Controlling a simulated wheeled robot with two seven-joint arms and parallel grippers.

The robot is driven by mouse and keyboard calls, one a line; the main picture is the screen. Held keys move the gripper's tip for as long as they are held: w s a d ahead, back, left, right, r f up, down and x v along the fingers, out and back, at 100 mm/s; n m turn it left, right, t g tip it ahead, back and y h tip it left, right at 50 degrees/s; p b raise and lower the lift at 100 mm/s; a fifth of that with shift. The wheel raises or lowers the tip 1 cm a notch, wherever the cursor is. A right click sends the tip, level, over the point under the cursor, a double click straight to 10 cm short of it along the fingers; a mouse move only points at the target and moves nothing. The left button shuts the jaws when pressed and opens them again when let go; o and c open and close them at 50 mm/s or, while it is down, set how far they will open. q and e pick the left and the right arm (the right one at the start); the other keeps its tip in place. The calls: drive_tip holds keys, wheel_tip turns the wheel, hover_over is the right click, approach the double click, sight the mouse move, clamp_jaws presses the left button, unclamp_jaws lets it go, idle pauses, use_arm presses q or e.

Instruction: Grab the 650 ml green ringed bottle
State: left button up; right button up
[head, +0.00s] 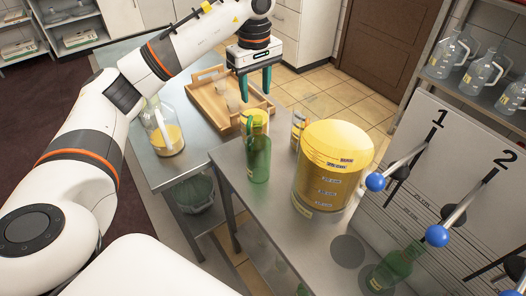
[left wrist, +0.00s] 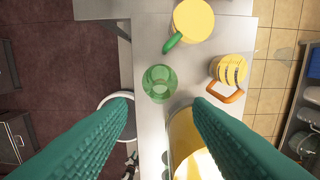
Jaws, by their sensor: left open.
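A green translucent bottle (head: 259,160) stands upright on the near steel table. It also shows from above in the left wrist view (left wrist: 160,83), just beyond and between my fingertips. Rings and volume marking cannot be made out. Another green bottle (head: 396,266) with a yellowish label stands at the lower right near the lever panel. My left gripper (head: 255,94) is open and empty, its teal fingers pointing down, above and behind the first bottle. In the left wrist view my left gripper (left wrist: 162,106) has its fingers spread wide. My right gripper is not in view.
A big yellow-filled container (head: 333,165) stands right of the bottle. A yellow-topped jug with green handle (left wrist: 193,20) and one with orange handle (left wrist: 229,70) are close by. A clear jug (head: 162,130) and wooden tray (head: 205,98) are at left. Blue-knobbed levers (head: 437,236) project at right.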

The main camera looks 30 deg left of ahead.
sight(258, 124)
use_arm(q)
drive_tip(key=f+p, duration=0.2)
drive_tip(key=f, duration=0.3)
drive_tip(key=shift+s+f, duration=0.1)
drive_tip(key=shift+s, duration=0.1)
drive_tip(key=shift+f, duration=0.35)
drive_tip(key=shift+w+f+p, duration=0.1)
drive_tip(key=shift+f+p, duration=0.15)
drive_tip(key=shift+p, duration=0.05)
drive_tip(key=f+p, duration=0.1)
drive_tip(key=f, duration=0.1)
drive_tip(key=f+p, duration=0.1)
drive_tip(key=f, duration=0.1)
drive_tip(key=shift+d+p, duration=0.3)
drive_tip(key=shift+p, duration=0.05)
drive_tip(key=shift+f, duration=0.5)
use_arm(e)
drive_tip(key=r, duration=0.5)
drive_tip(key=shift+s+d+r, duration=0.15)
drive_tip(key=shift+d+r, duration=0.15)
use_arm(q)
drive_tip(key=shift+c, duration=0.4)
clamp_jaws()
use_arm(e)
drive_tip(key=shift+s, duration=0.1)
use_arm(q)
drive_tip(key=shift+r, duration=0.1)
